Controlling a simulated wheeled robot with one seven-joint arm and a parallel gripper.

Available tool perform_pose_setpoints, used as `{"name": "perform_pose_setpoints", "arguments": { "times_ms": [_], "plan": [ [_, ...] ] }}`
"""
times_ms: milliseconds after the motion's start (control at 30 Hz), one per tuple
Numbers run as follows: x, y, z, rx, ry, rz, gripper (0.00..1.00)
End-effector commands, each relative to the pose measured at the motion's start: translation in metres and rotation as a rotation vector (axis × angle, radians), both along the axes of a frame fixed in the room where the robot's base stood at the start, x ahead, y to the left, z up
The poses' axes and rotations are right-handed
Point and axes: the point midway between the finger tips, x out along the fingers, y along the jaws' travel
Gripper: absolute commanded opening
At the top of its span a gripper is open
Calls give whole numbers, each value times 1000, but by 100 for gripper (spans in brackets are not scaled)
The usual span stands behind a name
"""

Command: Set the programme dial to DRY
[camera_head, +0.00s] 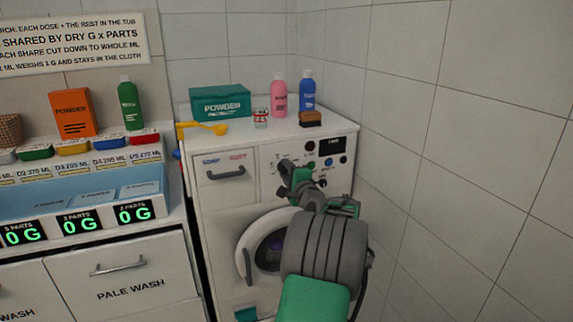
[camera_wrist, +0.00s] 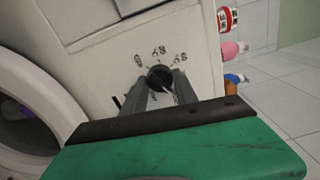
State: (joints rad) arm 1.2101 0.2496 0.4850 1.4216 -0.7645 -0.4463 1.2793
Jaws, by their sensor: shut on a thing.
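The washing machine (camera_head: 222,190) stands against the tiled wall, with its control panel at the upper front. My gripper (camera_head: 287,168) is at the left part of that panel and hides much of it in the head view. In the wrist view, my gripper's two fingers (camera_wrist: 160,84) are shut on a small dark round dial (camera_wrist: 160,72), one finger on each side. Marks (camera_wrist: 160,51) lie around the dial, but they are too blurred to read. I cannot tell which mark the dial points to, nor whether it is the programme dial.
The round door (camera_head: 247,252) is below. A teal powder box (camera_head: 220,102), pink bottle (camera_head: 279,97), blue bottle (camera_head: 306,92) and yellow scoop (camera_head: 203,129) are on top. The wall is close on the right.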

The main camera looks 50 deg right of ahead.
Motion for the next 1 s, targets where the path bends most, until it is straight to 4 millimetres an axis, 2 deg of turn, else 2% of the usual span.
{"name": "perform_pose_setpoints", "arguments": {
  "times_ms": [33,1000],
  "plan": [
    [0,0,4,39,-21,-1,0],
    [0,0,3,803,-474,-2,0]
  ]
}}
